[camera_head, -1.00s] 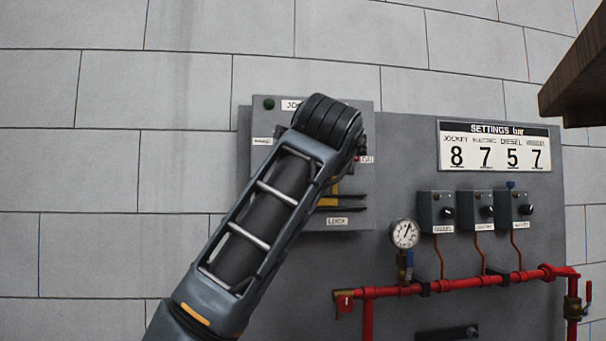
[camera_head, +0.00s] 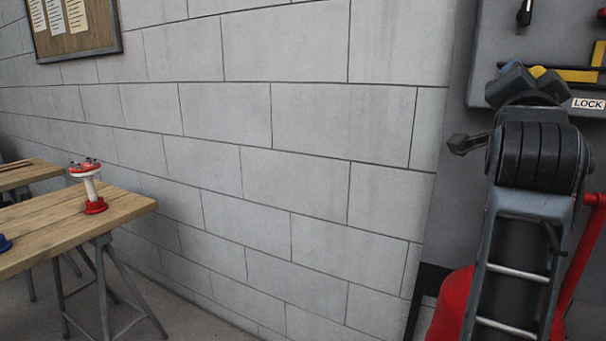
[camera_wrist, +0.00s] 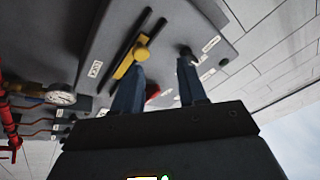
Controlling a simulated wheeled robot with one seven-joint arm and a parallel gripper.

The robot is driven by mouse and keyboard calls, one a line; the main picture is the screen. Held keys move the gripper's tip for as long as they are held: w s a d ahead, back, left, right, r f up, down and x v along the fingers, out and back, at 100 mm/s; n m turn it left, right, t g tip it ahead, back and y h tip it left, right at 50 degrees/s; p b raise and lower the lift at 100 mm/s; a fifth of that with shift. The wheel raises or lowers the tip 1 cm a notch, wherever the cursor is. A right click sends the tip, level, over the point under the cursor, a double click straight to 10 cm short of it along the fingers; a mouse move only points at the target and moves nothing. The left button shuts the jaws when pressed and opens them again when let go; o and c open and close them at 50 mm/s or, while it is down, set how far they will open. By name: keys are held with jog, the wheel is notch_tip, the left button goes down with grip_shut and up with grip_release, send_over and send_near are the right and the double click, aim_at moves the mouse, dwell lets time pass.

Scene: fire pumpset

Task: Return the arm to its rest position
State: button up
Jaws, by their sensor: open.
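My arm stands at the right of the head view, in front of the grey panel. My gripper (camera_wrist: 163,64) shows in the wrist view with its two dark blue fingers spread apart. Nothing is held between them. The yellow handle (camera_wrist: 131,62) of a control box lies behind the left finger in that view; I cannot tell whether they touch. In the head view the gripper is mostly hidden behind the wrist, with the yellow handle (camera_head: 577,75) to its right.
The control box (camera_head: 480,78) has a LOCK label. A red pipe (camera_head: 588,235) runs beside my arm. A wooden table (camera_head: 120,210) carrying a red-and-white fitting (camera_head: 91,187) stands at left. A notice board (camera_head: 110,43) hangs on the block wall. Floor between table and panel looks clear.

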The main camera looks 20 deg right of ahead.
jog(key=s+a+f+n+t+y, duration=0.2)
jog(key=a+f+n+y, duration=0.3)
jog(key=f, duration=0.4)
jog(key=s+a+f+n+t+y, duration=0.25)
jog(key=a+f+n, duration=0.3)
jog(key=f, duration=0.45)
jog(key=s+a+f+n+t+y, duration=0.1)
jog(key=s+a+f+n+y, duration=0.2)
jog(key=a+f+n+y, duration=0.45)
jog(key=s+a+f+g+y, duration=0.1)
jog(key=s+a+f, duration=0.2)
jog(key=s, duration=0.5)
jog(key=s+a+f+n+g, duration=0.1)
jog(key=s+a+f, duration=0.2)
jog(key=s, duration=0.6)
jog(key=s+a+f+g+y, duration=0.1)
jog(key=s+a+f, duration=0.1)
jog(key=s+f, duration=0.3)
jog(key=s, duration=0.4)
jog(key=shift+a+f+n+y, duration=0.3)
jog(key=shift+a, duration=0.1)
jog(key=shift+s+g, duration=0.1)
jog(key=shift+g, duration=0.15)
